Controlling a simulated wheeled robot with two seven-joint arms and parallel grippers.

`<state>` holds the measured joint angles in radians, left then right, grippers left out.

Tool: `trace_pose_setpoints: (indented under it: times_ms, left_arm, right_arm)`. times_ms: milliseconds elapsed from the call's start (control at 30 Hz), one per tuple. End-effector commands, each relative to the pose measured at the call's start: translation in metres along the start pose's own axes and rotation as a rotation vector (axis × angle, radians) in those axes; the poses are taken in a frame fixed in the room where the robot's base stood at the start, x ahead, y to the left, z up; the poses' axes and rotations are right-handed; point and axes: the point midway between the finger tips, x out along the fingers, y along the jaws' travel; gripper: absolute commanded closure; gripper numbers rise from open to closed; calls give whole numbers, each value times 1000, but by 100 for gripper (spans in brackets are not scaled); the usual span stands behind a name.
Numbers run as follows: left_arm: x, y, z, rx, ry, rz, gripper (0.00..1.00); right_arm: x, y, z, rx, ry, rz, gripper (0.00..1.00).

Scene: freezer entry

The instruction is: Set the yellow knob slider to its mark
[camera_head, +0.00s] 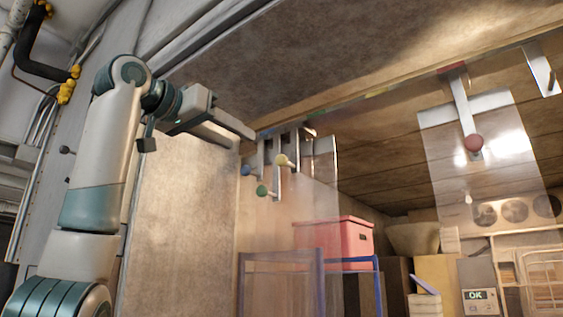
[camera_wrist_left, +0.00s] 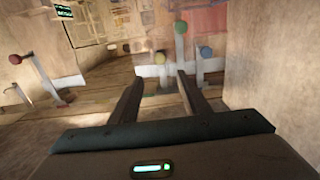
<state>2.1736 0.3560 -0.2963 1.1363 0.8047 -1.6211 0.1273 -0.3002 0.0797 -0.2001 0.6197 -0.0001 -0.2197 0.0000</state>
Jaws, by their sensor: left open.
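The yellow knob (camera_head: 281,160) sits on a grey metal slider hanging from the overhead rail, between the blue knob (camera_head: 246,170) and the far-right red knob (camera_head: 474,142). The green knob (camera_head: 262,191) hangs lower, close by. My left gripper (camera_head: 242,136) is open and empty, up and to the left of the yellow knob. In the left wrist view, the yellow knob (camera_wrist_left: 159,58) appears beyond the gap between my open fingertips (camera_wrist_left: 160,77), apart from them. I cannot tell which mark on the rail belongs to the yellow slider. My right gripper is not in view.
Clear strip curtains (camera_head: 490,150) hang under the rail at the right. A panel reading OK (camera_head: 478,296) is at the lower right. A beige wall panel (camera_head: 180,220) is beside my left arm.

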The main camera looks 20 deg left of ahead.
Motion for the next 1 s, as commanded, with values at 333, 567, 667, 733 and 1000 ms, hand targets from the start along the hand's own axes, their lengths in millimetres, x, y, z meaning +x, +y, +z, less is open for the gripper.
trace_pose_setpoints:
  times_ms: [333, 567, 667, 733, 1000]
  left_arm:
    - [28, 0, -2, 0, -3, 0, 57]
    - [67, 1, -4, 0, -3, 1, 57]
    - [85, 0, -4, 0, -4, 1, 57]
    - [98, 0, -4, 0, -3, 1, 57]
    - [144, 0, -4, 0, -3, 0, 57]
  right_arm:
    - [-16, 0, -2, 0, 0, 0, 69]
    - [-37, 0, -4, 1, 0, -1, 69]
    - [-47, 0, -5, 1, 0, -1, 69]
    - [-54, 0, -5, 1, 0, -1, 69]
    - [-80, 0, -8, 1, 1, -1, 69]
